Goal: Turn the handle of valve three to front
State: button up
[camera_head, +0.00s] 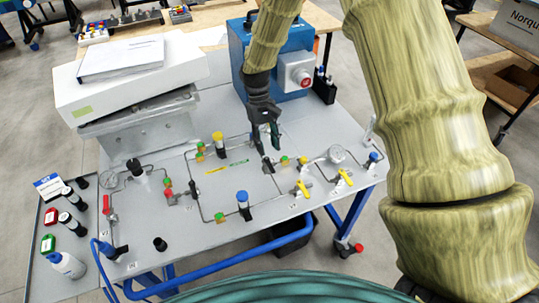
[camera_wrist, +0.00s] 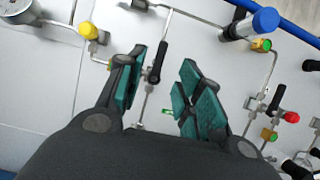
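My gripper (camera_head: 265,135) reaches down over the middle of the panel (camera_head: 320,190). In the wrist view my gripper (camera_wrist: 164,78) is open, with a clear gap between its teal-padded fingers. A valve with a black lever handle (camera_wrist: 158,60) shows in that gap, nearer the left finger; whether it touches cannot be told. The same black handle (camera_head: 267,163) shows just below the fingertips in the head view. It sits on a thin metal pipe line. The valve's number label is not readable, so I cannot confirm it is valve three.
Yellow-handled valves (camera_head: 302,188), a gauge (camera_head: 337,155) and a blue-capped part (camera_head: 243,203) stand right and front of the handle. A blue box (camera_head: 292,60) stands behind. Bottles (camera_head: 68,263) stand at the left. Thin pipes cross the panel.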

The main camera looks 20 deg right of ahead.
jog(key=shift+v, duration=2.7)
